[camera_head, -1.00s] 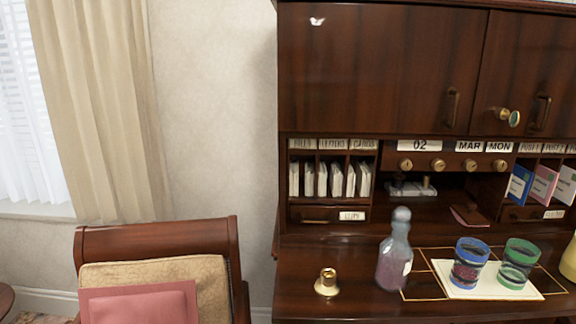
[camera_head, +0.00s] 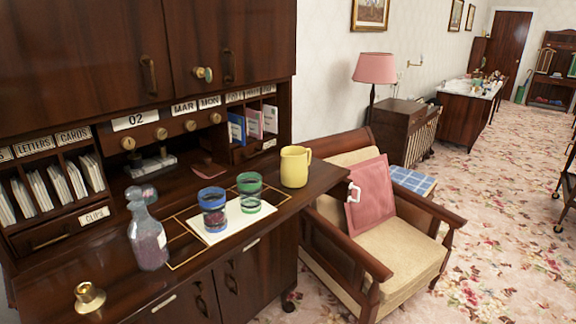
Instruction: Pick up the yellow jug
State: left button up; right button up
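The yellow jug (camera_head: 294,167) stands upright on the right end of the dark wooden desk top, in the head view. Its handle points right. It stands apart from the green-rimmed glass (camera_head: 249,193) on its left. Neither of my grippers shows in this view.
Left of the jug, a blue-rimmed glass (camera_head: 213,210) and the green-rimmed one stand on a white mat (camera_head: 228,229). Further left are a glass bottle (camera_head: 147,232) and a brass holder (camera_head: 88,296). An armchair (camera_head: 399,262) with a pink cushion (camera_head: 368,197) stands right of the desk. Carpeted floor is open beyond.

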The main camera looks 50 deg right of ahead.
aim_at(294, 164)
jog(key=z, duration=0.4)
jog(key=k+z, duration=0.1)
jog(key=z, duration=0.25)
jog(key=l+z, duration=0.1)
jog(key=z, duration=0.3)
jog(key=k+z, duration=0.1)
jog(key=z, duration=0.25)
